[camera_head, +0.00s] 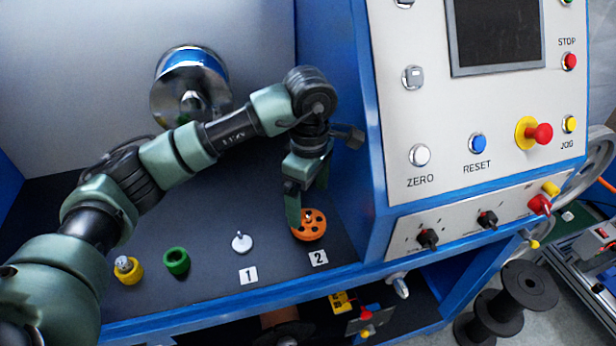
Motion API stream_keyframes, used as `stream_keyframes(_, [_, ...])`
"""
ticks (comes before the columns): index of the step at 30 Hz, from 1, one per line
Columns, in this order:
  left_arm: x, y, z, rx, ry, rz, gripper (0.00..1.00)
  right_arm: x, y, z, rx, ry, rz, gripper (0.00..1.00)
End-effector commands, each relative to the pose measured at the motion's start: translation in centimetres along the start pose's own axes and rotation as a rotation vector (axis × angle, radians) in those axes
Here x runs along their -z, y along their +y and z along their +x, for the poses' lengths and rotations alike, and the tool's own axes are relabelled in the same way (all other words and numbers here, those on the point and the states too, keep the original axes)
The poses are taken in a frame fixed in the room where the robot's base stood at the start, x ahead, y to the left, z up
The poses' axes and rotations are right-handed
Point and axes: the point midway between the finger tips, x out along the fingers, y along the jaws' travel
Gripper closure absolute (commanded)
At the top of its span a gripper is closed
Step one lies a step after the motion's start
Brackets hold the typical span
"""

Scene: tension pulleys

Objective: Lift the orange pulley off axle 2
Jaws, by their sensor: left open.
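The orange pulley (311,231) is a disc with several holes, sitting on axle 2 (307,214), whose pale tip shows at its middle. The label "2" (318,258) lies just in front of it. My left gripper (307,204) points down at the pulley from above. Its fingers are open, one at the pulley's left edge and the other over its far side. I cannot tell whether the fingers touch the pulley. My right gripper is not in view.
Axle 1 (241,241) stands bare, left of the pulley, by the label "1" (248,276). The blue-edged control panel (470,120) rises close on the right.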

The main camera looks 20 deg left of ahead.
Motion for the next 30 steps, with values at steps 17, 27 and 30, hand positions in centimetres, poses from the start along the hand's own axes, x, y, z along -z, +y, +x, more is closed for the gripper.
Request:
stream_keyframes(17, [0.0, 0.0, 6.9, -0.002, 0.000, 0.000, 0.04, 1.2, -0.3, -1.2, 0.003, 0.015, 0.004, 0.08])
stream_keyframes(27, [0.0, 0.0, 7.0, -0.001, 0.000, 0.000, 0.32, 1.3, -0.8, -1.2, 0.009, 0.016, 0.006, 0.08])
stream_keyframes(30, [0.0, 0.0, 7.0, -0.001, 0.000, 0.000, 0.60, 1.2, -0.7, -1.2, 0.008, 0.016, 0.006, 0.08])
